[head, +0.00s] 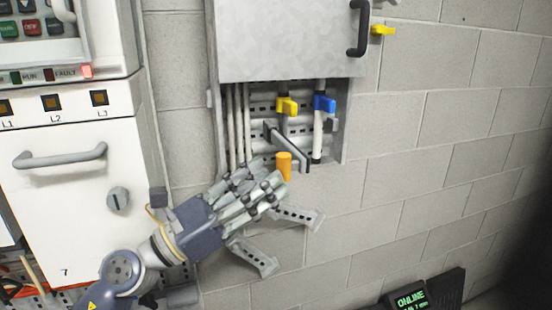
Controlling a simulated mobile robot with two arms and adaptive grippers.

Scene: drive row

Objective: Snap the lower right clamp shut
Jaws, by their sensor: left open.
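A yellow clamp lever (382,30) sticks out to the right at the right edge of a grey metal cover (285,40), low on that side. Whether it is latched is too small to tell. My left gripper (295,242) is below the cover, in front of the block wall, well down and left of the yellow lever. Its two fingers are spread apart with nothing between them. My right gripper is not in view.
Below the cover, an open recess shows pipes, a yellow valve handle (287,105) and a blue one (325,103). A dark bar (287,145) and an orange cylinder (284,166) are close above my gripper. A white cabinet (70,190) stands left. Wall right is clear.

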